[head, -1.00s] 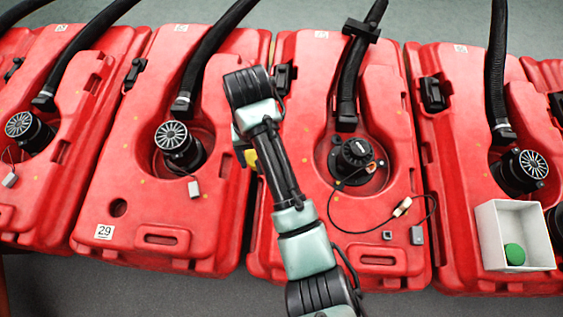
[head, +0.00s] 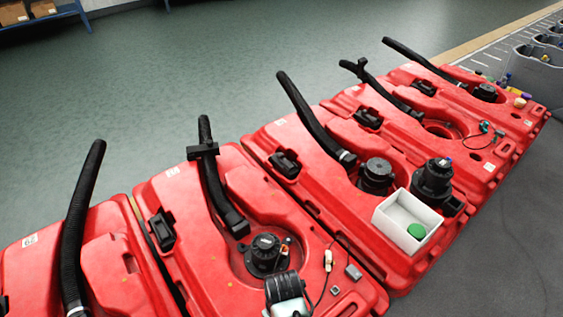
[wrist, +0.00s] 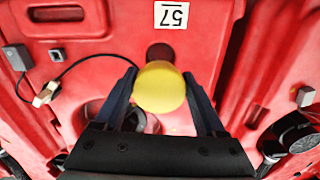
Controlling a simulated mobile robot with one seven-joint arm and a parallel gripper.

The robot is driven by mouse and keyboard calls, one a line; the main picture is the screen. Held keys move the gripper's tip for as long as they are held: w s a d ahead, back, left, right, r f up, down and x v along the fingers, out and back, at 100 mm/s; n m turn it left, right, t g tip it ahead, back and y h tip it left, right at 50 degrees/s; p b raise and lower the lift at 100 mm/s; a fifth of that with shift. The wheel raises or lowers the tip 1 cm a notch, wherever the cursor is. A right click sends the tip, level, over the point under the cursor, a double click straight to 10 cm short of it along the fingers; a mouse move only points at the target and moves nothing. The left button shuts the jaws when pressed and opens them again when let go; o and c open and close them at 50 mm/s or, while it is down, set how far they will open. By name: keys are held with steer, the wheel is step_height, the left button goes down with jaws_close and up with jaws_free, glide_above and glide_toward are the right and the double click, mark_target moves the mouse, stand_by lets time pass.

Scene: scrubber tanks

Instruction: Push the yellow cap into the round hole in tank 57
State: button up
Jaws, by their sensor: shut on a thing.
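In the wrist view my gripper (wrist: 160,76) is shut on the yellow cap (wrist: 160,88), which shows as a rounded yellow face between the two dark fingers. The dark round hole (wrist: 160,51) in red tank 57 (wrist: 205,45) lies just above the cap in the picture, and the cap seems to cover its lower edge. I cannot tell the gap between cap and hole. The white 57 label (wrist: 171,14) is beyond the hole.
A black pump (head: 265,252) and a black hose (head: 215,180) stand on that tank. A cable with a pale plug (wrist: 45,94) and a grey box (wrist: 14,57) lie beside the hole area. A white box (head: 383,222) with a green cap (head: 417,231) sits on the neighbouring tank.

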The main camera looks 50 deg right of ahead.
steer(key=shift+f+b, duration=2.2)
steer(key=shift+b, duration=0.15)
steer(key=shift+f, duration=0.6)
steer(key=shift+f, duration=1.05)
steer(key=shift+a+f, duration=0.1)
steer(key=shift+f, duration=0.15)
